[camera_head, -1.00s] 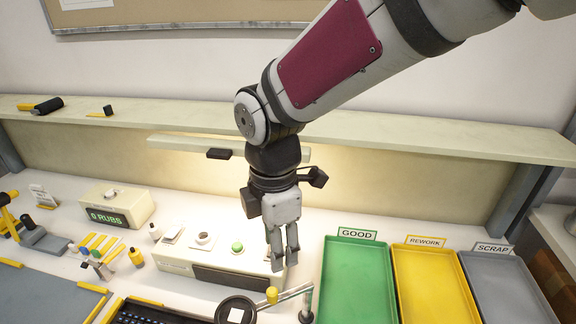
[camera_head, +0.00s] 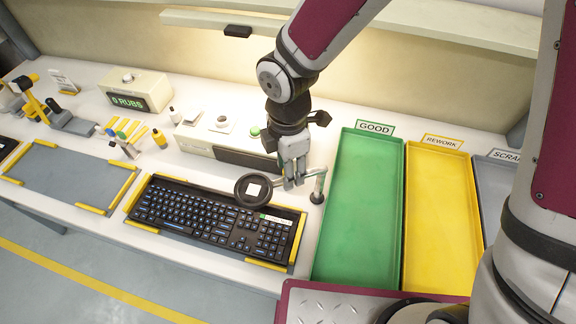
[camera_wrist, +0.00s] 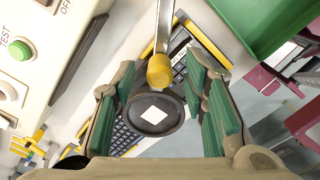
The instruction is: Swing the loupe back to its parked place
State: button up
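The loupe (camera_head: 252,191) is a round black-rimmed lens with a pale square showing in it, over the top right part of the keyboard. Its arm runs right to a grey post (camera_head: 318,186) beside the green tray. In the wrist view the loupe (camera_wrist: 153,113) lies below a yellow knob (camera_wrist: 160,71) on its metal arm. My gripper (camera_head: 291,183) points down at the loupe arm. In the wrist view its green-padded fingers (camera_wrist: 160,105) are apart, with the knob between them and gaps at both sides. The knob is hidden in the head view.
The black keyboard (camera_head: 205,215) lies in a yellow-cornered fixture. Green (camera_head: 357,220), yellow (camera_head: 438,225) and grey (camera_head: 488,195) trays stand to the right. A beige test box (camera_head: 215,145) with a green button is close behind the gripper. A shelf (camera_head: 400,35) runs above.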

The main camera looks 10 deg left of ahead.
jog(key=shift+f, duration=0.45)
grip_shut()
